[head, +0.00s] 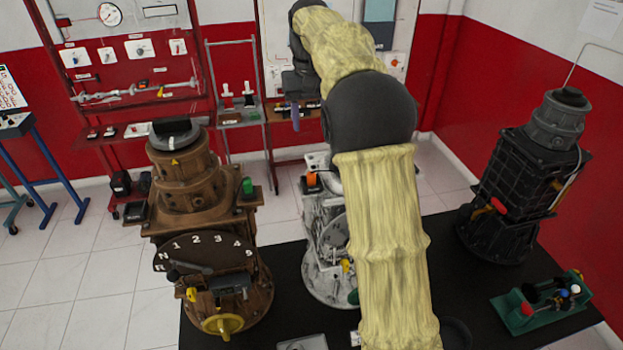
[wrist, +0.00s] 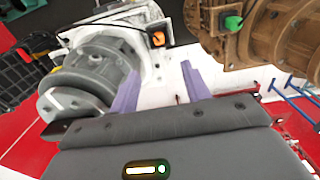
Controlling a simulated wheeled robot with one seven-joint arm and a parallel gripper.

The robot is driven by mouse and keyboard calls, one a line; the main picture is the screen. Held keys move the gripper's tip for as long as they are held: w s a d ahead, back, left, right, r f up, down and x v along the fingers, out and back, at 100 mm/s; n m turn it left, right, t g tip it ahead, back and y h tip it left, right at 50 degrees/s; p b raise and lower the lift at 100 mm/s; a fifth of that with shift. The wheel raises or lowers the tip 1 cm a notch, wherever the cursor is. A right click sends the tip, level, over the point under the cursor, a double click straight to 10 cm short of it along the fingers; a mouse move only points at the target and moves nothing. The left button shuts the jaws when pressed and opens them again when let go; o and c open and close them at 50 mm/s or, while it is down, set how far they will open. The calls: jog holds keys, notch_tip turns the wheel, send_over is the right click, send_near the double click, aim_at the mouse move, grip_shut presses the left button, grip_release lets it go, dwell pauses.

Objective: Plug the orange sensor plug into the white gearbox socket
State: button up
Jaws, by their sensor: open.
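The orange sensor plug (head: 311,179) shows at the upper left corner of the white gearbox (head: 318,215), just left of my arm. In the wrist view the orange plug (wrist: 157,39) sits at the near corner of the white gearbox (wrist: 148,64), with a black cable running near it. I cannot tell whether it is seated, and no socket opening is clear. My gripper (wrist: 160,70) is open, with two purple fingers apart and nothing between them. In the head view my gripper (head: 295,117) hangs high, beyond the gearbox. My arm hides much of the gearbox.
A brown gearbox (head: 200,205) with a green plug (head: 248,186) stands on the left. A black gearbox (head: 520,180) stands on the right, with a green tray (head: 540,300) in front. Red wall panels stand behind.

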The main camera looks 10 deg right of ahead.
jog(key=p, duration=0.3)
send_over(311, 173)
notch_tip(311, 173, down, 10)
jog(key=shift+w+f, duration=0.1)
jog(key=shift+f+p, duration=0.2)
jog(key=shift+p, duration=0.2)
notch_tip(311, 173, down, 4)
jog(key=p, duration=0.3)
jog(key=shift+d+f, duration=0.1)
jog(key=shift+f, duration=0.3)
